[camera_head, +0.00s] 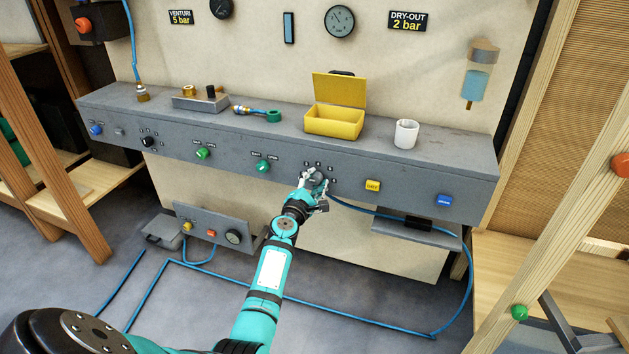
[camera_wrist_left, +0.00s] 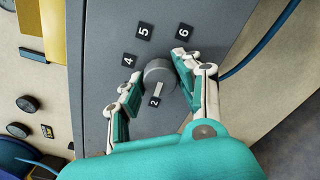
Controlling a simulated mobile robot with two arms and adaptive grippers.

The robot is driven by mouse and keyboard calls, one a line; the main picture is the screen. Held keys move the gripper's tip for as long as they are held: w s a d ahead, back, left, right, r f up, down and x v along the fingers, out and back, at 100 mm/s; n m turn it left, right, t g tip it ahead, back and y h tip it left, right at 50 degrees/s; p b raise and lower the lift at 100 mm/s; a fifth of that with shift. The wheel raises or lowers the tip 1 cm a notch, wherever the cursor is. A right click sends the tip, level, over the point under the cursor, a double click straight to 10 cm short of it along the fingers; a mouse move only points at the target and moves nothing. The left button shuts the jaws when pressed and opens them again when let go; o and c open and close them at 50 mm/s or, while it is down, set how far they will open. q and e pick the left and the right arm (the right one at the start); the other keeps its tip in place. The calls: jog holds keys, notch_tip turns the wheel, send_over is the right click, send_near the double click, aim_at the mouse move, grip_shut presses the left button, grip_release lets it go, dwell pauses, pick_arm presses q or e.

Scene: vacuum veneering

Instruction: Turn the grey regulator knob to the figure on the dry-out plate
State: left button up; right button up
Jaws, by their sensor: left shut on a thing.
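The dry-out plate (camera_head: 407,22) on the back wall reads 2 bar. The grey regulator knob (camera_head: 317,178) sits on the front face of the grey console (camera_head: 440,163), with small black figure plates around it. In the left wrist view the round knob (camera_wrist_left: 158,74) shows a pale pointer mark on the side toward the 2 plate (camera_wrist_left: 154,101). The 4, 5 and 6 plates also show there. My left gripper (camera_head: 313,181) is shut on the knob, one finger on each side in the left wrist view (camera_wrist_left: 155,85). My right gripper is not in view.
A yellow button (camera_head: 373,186) and a blue button (camera_head: 444,201) are right of the knob; green knobs (camera_head: 262,166) are left. An open yellow box (camera_head: 333,122) and a white cup (camera_head: 406,133) stand on the console top. A blue hose (camera_head: 390,216) runs just below the gripper.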

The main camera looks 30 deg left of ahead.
pick_arm(q)
jog(key=shift+n, duration=0.6)
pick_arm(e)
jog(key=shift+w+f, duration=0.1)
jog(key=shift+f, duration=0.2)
pick_arm(q)
jog(key=shift+f, duration=0.1)
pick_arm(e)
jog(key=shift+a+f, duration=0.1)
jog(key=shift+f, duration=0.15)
pick_arm(q)
jog(key=o, duration=1.1)
jog(key=shift+o, duration=0.2)
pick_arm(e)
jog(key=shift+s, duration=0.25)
pick_arm(q)
jog(key=shift+s, duration=0.1)
jog(key=v, duration=1.2)
